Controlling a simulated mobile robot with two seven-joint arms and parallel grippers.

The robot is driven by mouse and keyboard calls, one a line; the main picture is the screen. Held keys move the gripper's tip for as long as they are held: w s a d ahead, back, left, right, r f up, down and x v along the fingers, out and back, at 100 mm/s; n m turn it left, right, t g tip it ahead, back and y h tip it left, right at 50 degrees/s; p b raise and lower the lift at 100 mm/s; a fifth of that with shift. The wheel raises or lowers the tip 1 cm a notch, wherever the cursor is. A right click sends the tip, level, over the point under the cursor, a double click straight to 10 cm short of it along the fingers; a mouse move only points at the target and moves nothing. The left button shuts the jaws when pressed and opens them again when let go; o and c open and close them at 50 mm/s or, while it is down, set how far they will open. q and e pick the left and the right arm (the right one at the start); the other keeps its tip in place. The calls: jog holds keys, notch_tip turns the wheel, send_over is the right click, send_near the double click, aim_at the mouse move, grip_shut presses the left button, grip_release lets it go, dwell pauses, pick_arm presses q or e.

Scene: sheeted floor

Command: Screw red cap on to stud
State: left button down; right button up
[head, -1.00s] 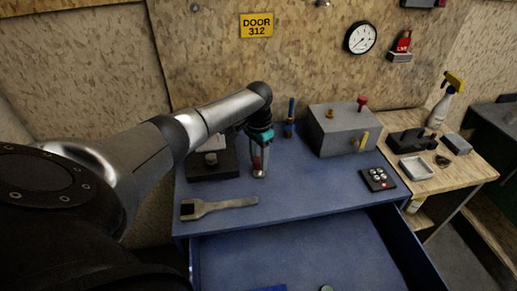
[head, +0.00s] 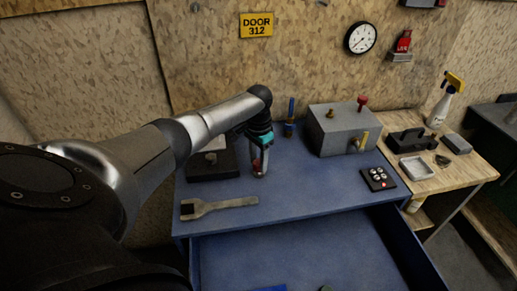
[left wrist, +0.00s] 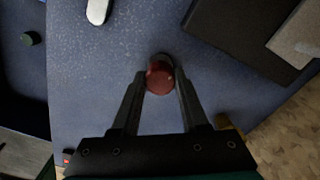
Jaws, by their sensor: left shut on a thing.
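The red cap (left wrist: 160,80) is between the fingertips of my left gripper (left wrist: 160,88) in the left wrist view, and the fingers are shut on it. In the head view my left gripper (head: 259,168) points down just over the blue worktop, with a little of the red cap (head: 256,167) showing between its fingers. I cannot tell whether the cap touches the worktop. A dark base (head: 222,172) with a grey stud-like piece (head: 210,158) stands left of the gripper, partly behind my arm. I cannot tell for sure that this piece is the stud. My right gripper is not in view.
A blue-handled tool (head: 290,115) and a grey box (head: 340,130) with knobs stand behind. A button pad (head: 378,179) lies right. An open drawer (head: 310,255) is below.

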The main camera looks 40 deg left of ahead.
pick_arm(q)
jog(key=shift+p, duration=0.35)
dwell(0.3)
jog(key=shift+f+b, duration=0.65)
jog(key=shift+f, duration=0.15)
dwell(0.3)
jog(key=c, duration=0.9)
grip_release()
jog(key=shift+r, duration=0.1)
grip_shut()
